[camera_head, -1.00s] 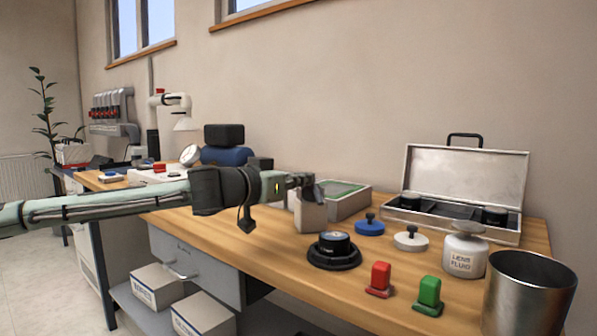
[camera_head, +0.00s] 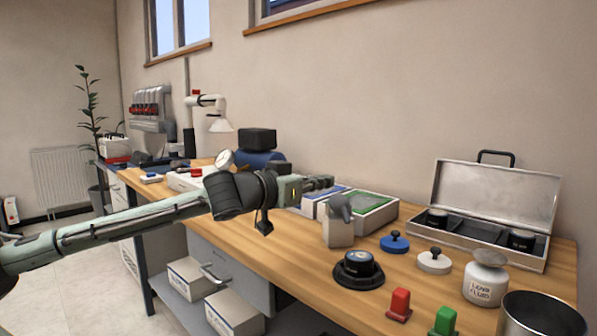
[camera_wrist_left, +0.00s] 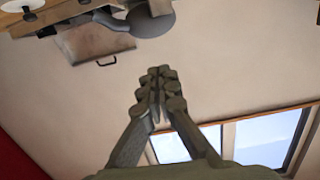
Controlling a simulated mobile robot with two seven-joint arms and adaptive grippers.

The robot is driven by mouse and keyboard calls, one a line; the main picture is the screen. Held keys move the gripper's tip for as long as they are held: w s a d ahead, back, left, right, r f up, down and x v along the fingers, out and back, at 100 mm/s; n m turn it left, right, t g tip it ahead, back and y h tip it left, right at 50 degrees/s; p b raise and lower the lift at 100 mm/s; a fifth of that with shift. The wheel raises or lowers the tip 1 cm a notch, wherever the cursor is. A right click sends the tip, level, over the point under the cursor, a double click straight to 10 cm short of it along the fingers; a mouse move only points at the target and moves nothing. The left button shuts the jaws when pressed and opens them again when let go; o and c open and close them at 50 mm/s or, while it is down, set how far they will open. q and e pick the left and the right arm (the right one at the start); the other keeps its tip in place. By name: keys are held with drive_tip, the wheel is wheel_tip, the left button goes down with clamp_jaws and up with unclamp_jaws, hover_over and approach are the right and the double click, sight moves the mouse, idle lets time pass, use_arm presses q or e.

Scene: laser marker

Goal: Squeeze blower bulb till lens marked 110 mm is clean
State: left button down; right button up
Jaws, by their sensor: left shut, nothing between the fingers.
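The grey blower bulb (camera_head: 340,207) sits on a beige block (camera_head: 339,233) on the wooden bench. A black lens (camera_head: 359,264) sits in a wide black ring in front of it, and two more dark lenses (camera_head: 437,217) (camera_head: 522,240) are in the open metal case (camera_head: 490,255). I cannot read a 110 mm mark on any lens. My left gripper (camera_head: 328,184) is shut and empty, just above and left of the bulb in the head view. In the left wrist view its fingers (camera_wrist_left: 158,82) are together, with a grey round shape, probably the bulb (camera_wrist_left: 152,20), beyond. My right gripper is not in view.
A blue knobbed disc (camera_head: 394,243), a white knobbed disc (camera_head: 434,261), a lens fluid bottle (camera_head: 484,284), a red block (camera_head: 398,304), a green block (camera_head: 445,321) and a metal cup (camera_head: 543,316) crowd the right.

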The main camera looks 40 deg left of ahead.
use_arm(q)
drive_tip(key=s+p, duration=0.1)
drive_tip(key=s, duration=0.6)
drive_tip(key=shift+s+a+r, duration=0.2)
drive_tip(key=shift+r, duration=0.2)
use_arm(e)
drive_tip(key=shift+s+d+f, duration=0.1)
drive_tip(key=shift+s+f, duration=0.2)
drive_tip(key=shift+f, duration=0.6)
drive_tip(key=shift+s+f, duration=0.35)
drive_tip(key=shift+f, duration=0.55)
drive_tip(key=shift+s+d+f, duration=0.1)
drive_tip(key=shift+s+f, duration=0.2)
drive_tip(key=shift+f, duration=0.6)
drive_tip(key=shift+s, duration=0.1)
